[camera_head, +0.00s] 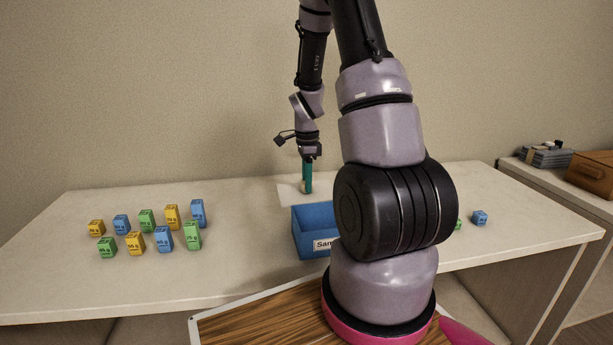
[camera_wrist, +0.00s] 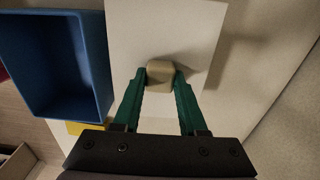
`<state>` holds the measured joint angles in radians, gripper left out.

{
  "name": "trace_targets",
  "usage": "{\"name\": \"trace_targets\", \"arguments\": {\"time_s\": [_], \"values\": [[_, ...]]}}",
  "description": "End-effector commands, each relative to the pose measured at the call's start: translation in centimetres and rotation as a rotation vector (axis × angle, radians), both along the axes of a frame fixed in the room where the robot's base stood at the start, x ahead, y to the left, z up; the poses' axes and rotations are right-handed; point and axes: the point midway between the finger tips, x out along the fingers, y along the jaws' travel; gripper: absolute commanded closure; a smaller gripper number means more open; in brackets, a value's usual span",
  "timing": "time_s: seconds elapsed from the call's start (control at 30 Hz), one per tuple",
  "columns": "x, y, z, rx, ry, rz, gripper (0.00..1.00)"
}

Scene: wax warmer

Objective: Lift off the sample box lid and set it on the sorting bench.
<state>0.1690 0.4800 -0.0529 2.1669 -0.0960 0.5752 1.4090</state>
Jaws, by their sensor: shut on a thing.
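The sample box (camera_head: 312,222) is a blue open-topped bin with a white label on its front, partly hidden by my arm. In the wrist view the box (camera_wrist: 99,60) is uncovered and the part of its inside that shows looks empty. The lid (camera_head: 287,195) is a flat white plate behind the box, at or just above the bench top; I cannot tell if it touches. In the wrist view the lid (camera_wrist: 135,38) lies beside the box. My gripper (camera_wrist: 160,78) is shut on the lid's beige knob, with a green finger on each side. My gripper (camera_head: 307,188) points down in the head view.
The pale sorting bench (camera_head: 100,275) carries several green, yellow and blue weight blocks (camera_head: 147,220) at the left. A small blue block (camera_head: 480,218) stands at the right. A side counter at far right holds a brown case (camera_head: 592,172). The bench's left front is clear.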

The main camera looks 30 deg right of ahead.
Motion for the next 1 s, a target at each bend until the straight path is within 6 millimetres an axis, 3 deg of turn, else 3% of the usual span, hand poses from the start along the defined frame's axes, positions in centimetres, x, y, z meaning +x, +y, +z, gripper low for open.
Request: {"name": "trace_targets", "arguments": {"time_s": [0.4,1.0], "values": [[0.0,0.1,-0.2,0.001,0.000,0.000,1.00],[0.0,0.0,-4.5,0.000,0.000,0.001,1.00]]}}
